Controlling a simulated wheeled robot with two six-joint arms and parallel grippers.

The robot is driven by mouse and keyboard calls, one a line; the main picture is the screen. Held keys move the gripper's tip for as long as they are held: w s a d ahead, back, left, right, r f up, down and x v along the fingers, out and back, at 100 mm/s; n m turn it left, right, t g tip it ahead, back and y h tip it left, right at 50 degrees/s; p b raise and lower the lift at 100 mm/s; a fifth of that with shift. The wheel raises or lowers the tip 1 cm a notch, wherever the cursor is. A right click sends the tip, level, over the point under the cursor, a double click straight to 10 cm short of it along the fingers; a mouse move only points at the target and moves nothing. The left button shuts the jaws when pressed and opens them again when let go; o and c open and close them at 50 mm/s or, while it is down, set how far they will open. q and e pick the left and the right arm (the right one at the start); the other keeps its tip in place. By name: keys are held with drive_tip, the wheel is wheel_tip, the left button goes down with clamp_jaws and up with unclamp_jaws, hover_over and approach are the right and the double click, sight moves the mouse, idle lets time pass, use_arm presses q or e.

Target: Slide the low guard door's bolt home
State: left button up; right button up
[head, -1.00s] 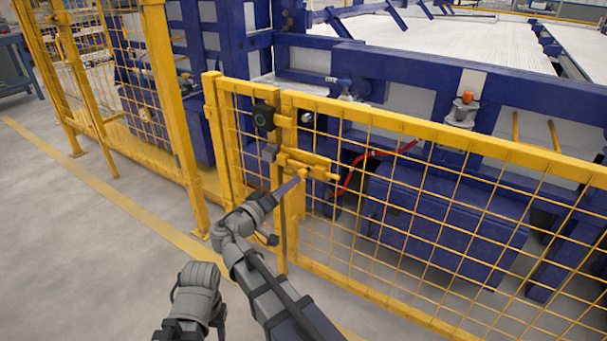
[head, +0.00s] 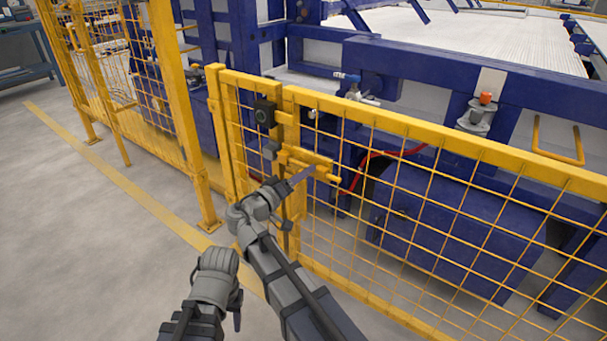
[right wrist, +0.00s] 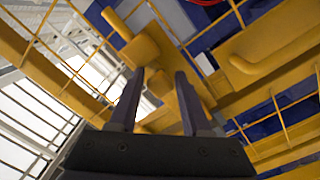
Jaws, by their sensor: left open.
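The low guard door (head: 430,140) is a yellow frame with wire mesh. Its yellow bolt (head: 326,179) lies roughly level near the door's latch-side upright. My right gripper (head: 312,171) reaches the bolt from the front, with its fingertips at the bolt. In the right wrist view, the two fingers stand apart (right wrist: 158,105), with a yellow block (right wrist: 158,84), perhaps the bolt's handle, seen between their tips. I cannot tell whether they touch it. My left gripper (head: 238,312) hangs low at the front, away from the door; its fingers are mostly hidden.
A black latch box with a round face (head: 264,115) sits on the post left of the bolt. A red hose (head: 375,155) and blue machinery (head: 450,215) lie behind the mesh. A taller yellow fence (head: 178,110) stands left. The floor in front is clear.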

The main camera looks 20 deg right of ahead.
clamp_jaws()
idle(1.1)
